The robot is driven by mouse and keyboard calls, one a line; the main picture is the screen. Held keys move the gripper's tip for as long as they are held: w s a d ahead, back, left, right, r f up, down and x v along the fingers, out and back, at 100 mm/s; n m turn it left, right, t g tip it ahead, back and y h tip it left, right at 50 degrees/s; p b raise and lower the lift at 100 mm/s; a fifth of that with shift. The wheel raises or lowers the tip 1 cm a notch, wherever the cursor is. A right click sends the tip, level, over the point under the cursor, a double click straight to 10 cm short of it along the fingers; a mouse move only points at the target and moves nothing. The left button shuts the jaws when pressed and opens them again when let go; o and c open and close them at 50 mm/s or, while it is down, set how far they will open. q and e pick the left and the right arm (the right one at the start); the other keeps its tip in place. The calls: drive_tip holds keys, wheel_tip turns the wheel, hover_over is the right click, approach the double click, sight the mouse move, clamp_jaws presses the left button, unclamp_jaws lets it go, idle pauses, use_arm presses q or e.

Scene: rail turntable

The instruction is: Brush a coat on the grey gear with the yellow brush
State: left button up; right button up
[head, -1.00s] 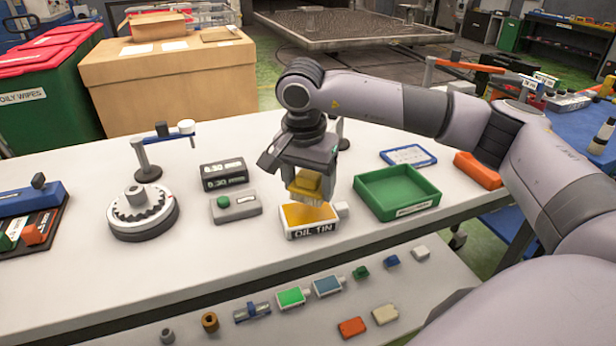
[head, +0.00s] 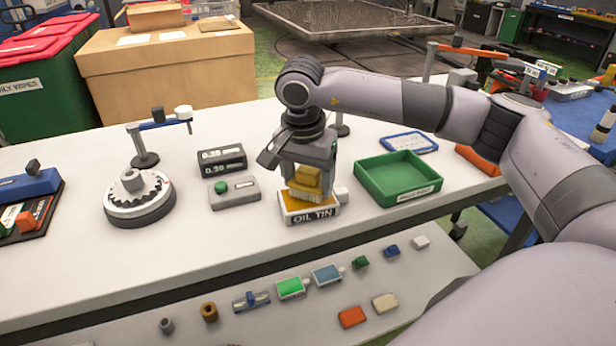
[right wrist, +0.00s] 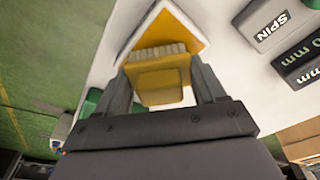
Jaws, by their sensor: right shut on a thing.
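The grey gear (head: 134,189) lies on a round turntable (head: 140,213) at the left of the bench in the head view. My right gripper (head: 306,182) is shut on the yellow brush (head: 305,178), bristles down, at the oil tin (head: 309,215). In the right wrist view the brush (right wrist: 160,78) sits between both fingers, its pale bristles over the tin's yellow inside (right wrist: 168,28). Whether the bristles touch the oil is hard to tell. My left gripper is out of view.
A grey box with a green button (head: 234,191) and a dark display block (head: 222,159) stand between turntable and tin. A green tray (head: 398,178) is to the right. A post with a blue arm (head: 160,124) stands behind the turntable. Several small parts lie on the lower front shelf.

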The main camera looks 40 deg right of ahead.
sight(308, 170)
drive_tip(key=shift+f+b, duration=0.4)
drive_tip(key=shift+f, duration=0.15)
idle(1.2)
drive_tip(key=shift+r, duration=0.1)
drive_tip(key=shift+r+p, duration=2.45)
drive_tip(key=shift+r, duration=1.05)
